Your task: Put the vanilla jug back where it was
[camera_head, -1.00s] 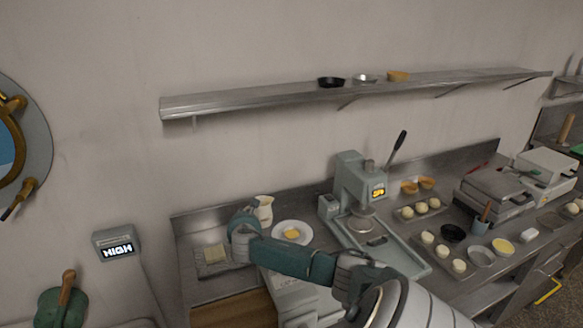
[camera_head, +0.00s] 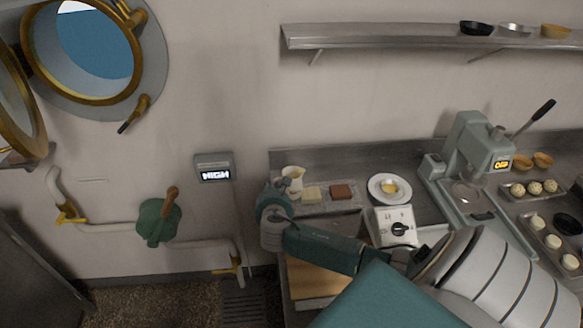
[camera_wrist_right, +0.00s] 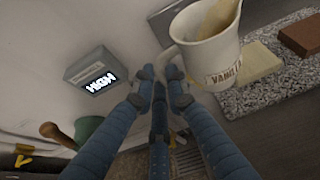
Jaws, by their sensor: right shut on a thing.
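The vanilla jug (camera_head: 294,174) is a cream jug at the left end of the counter, near the back ledge. In the right wrist view the jug (camera_wrist_right: 211,52) shows its "VANILLA" label and pale contents. My right gripper (camera_head: 272,200) is at its left side. In the wrist view the fingers (camera_wrist_right: 160,78) are shut on its handle. The jug appears slightly tilted in that view. I cannot tell whether its base touches the counter. My left gripper is not in view.
A speckled slab (camera_head: 335,207) with a pale block (camera_head: 312,193) and a brown block (camera_head: 341,191) lies right of the jug. A plate (camera_head: 390,189) and a press (camera_head: 474,165) stand further right. A "HIGH" wall display (camera_head: 214,168) hangs left of the counter.

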